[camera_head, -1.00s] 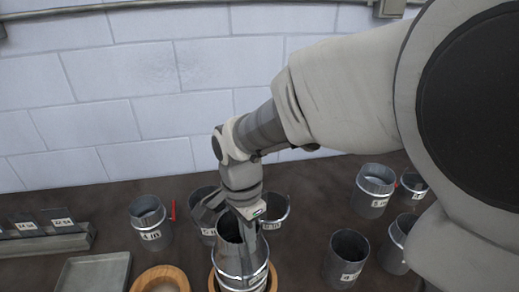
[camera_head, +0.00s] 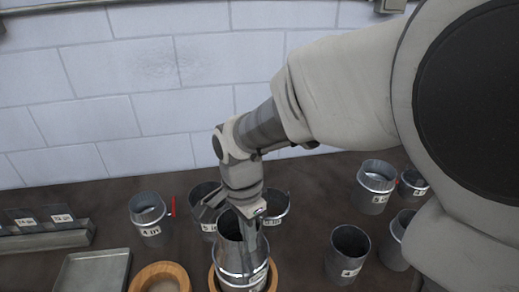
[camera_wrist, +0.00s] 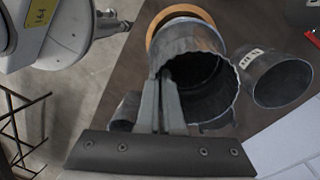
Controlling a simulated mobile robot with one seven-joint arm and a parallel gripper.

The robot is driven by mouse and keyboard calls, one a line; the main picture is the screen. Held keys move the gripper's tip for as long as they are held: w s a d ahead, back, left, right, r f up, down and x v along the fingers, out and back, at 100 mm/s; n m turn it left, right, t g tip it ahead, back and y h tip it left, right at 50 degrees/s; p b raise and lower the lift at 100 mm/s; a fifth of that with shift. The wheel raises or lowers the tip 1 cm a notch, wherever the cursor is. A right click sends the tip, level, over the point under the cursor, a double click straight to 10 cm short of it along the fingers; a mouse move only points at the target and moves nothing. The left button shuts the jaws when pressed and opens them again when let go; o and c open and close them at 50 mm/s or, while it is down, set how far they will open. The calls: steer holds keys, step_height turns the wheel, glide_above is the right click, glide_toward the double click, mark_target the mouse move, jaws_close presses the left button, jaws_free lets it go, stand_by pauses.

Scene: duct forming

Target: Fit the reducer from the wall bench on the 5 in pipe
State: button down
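A grey metal reducer (camera_head: 236,245) stands upright at the bottom centre of the head view, tapering to a narrower top. Its wavy upper rim shows in the wrist view (camera_wrist: 183,43). A labelled band (camera_head: 243,281) is at its foot, inside a wooden ring (camera_head: 272,277); whether this band is a separate pipe, and how far the two overlap, I cannot tell. My gripper (camera_head: 249,236) points down at the reducer's top. In the wrist view its fingers (camera_wrist: 165,95) are close together at the rim, apparently pinching the wall. The fingertips are partly hidden.
Several labelled pipes stand around: one at left (camera_head: 150,218), one behind right (camera_head: 277,207), one at right (camera_head: 347,254), one farther back (camera_head: 373,187). An empty wooden ring (camera_head: 160,272) and a grey tray (camera_head: 92,272) lie left. The block wall closes the back.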

steer(key=shift+f, duration=0.1)
steer(key=c, duration=1)
jaws_free()
step_height(320, 180, up, 18)
steer(key=w+a, duration=0.1)
steer(key=shift+f+p, duration=0.25)
steer(key=shift+p, duration=0.1)
steer(key=shift+d, duration=0.1)
steer(key=s+d+f+n+t, duration=0.2)
steer(key=s+d+n+t, duration=0.1)
steer(key=d, duration=0.6)
steer(key=s+d+f+n+t, duration=0.2)
steer(key=s+d+n+t, duration=0.1)
steer(key=d+n, duration=0.4)
steer(key=shift+s+d+y, duration=0.3)
steer(key=shift+s+d, duration=0.55)
steer(key=shift+d, duration=0.4)
